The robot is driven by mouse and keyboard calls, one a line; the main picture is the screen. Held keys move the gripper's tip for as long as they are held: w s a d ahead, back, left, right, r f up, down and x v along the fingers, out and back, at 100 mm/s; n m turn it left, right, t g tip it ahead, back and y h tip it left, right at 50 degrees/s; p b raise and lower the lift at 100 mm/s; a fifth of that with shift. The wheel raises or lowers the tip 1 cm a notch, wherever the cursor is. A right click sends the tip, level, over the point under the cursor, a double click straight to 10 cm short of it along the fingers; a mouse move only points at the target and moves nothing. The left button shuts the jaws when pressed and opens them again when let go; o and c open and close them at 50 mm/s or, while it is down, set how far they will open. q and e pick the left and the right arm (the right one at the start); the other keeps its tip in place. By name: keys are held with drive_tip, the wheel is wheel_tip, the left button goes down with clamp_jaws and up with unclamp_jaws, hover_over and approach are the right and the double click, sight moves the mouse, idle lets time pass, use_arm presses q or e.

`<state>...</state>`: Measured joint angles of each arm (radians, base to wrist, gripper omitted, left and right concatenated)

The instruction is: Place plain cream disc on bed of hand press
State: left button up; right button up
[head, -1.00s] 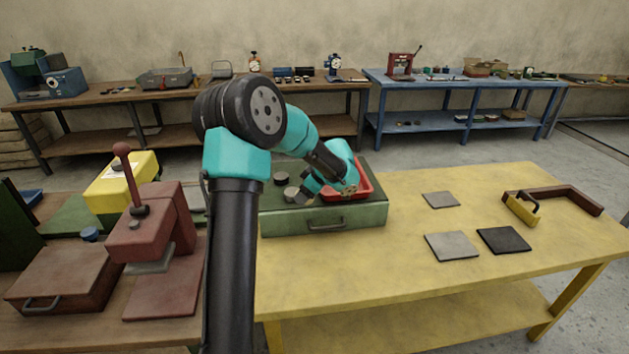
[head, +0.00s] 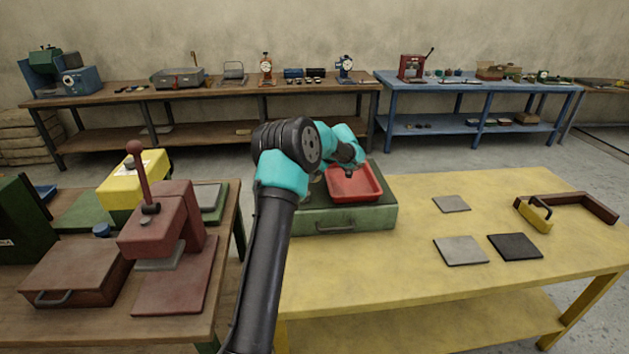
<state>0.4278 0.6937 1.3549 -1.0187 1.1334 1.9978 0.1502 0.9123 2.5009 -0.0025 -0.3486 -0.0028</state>
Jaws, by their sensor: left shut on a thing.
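The dark red hand press (head: 172,212) with a ball-topped lever stands on the brown bench at left. Its grey bed plate (head: 160,256) shows under the head, with no disc visible on the part I see. My left gripper (head: 348,170) is over the red tray (head: 357,187) on the green case, well to the right of the press. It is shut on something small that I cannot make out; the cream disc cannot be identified. My arm covers the left part of the case top. My right gripper is not in view.
The green case (head: 345,220) sits on the yellow table (head: 400,280). Flat square plates (head: 460,250) and a brown angled bar with a yellow block (head: 537,215) lie to the right. A dark red case (head: 75,275) and a yellow box (head: 130,185) flank the press.

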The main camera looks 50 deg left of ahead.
use_arm(q)
drive_tip(key=shift+a, duration=0.15)
drive_tip(key=shift+f, duration=1.75)
drive_tip(key=shift+f, duration=0.1)
drive_tip(key=o, duration=0.7)
drive_tip(key=shift+o, duration=0.2)
drive_tip(key=v, duration=1.2)
